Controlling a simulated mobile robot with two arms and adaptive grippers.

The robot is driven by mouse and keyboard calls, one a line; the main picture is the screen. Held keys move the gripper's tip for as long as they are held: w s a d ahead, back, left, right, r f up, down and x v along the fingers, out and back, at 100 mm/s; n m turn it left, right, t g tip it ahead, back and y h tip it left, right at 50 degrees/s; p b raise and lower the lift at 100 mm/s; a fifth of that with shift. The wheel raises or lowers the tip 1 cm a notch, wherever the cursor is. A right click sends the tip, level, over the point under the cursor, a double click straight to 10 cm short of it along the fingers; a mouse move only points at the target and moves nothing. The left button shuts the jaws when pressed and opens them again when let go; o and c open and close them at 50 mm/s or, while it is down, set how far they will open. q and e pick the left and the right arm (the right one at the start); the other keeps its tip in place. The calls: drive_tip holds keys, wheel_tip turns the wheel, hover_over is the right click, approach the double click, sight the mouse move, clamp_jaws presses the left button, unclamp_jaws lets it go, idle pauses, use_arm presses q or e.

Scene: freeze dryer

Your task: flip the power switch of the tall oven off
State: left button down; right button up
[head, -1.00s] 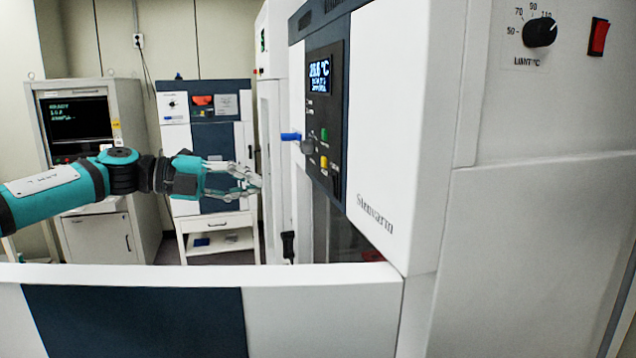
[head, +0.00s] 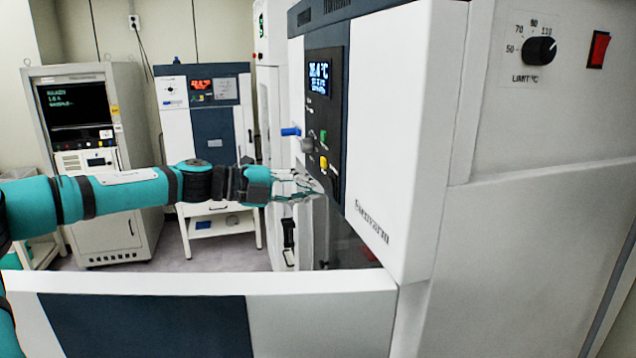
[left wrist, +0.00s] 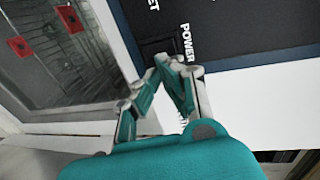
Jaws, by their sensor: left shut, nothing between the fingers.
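The tall oven (head: 400,120) stands at the right with its dark control panel (head: 322,120) facing left. In the left wrist view the panel carries the printed label POWER (left wrist: 187,42), with a dark, low-contrast switch (left wrist: 158,46) beside it. I cannot tell the switch's position. My left gripper (head: 318,186) is shut and empty at the lower part of the panel. In the left wrist view its fingertips (left wrist: 167,62) are close to the switch and partly cover its edge; I cannot tell whether they touch. My right gripper is not in view.
A red rocker (head: 599,50) and a limit dial (head: 540,50) sit on the right side wall. A white ledge (head: 200,282) crosses the foreground. Other cabinets stand behind.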

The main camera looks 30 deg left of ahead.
sight(331, 186)
use_arm(q)
drive_tip(key=shift+w+d+r, duration=0.1)
drive_tip(key=shift+w+d, duration=0.55)
drive_tip(key=shift+w, duration=0.1)
drive_tip(key=shift+w+d+f+b, duration=0.15)
drive_tip(key=shift+w+f+b, duration=0.05)
drive_tip(key=shift+b, duration=0.75)
drive_tip(key=shift+r+p, duration=0.3)
drive_tip(key=shift+r, duration=0.1)
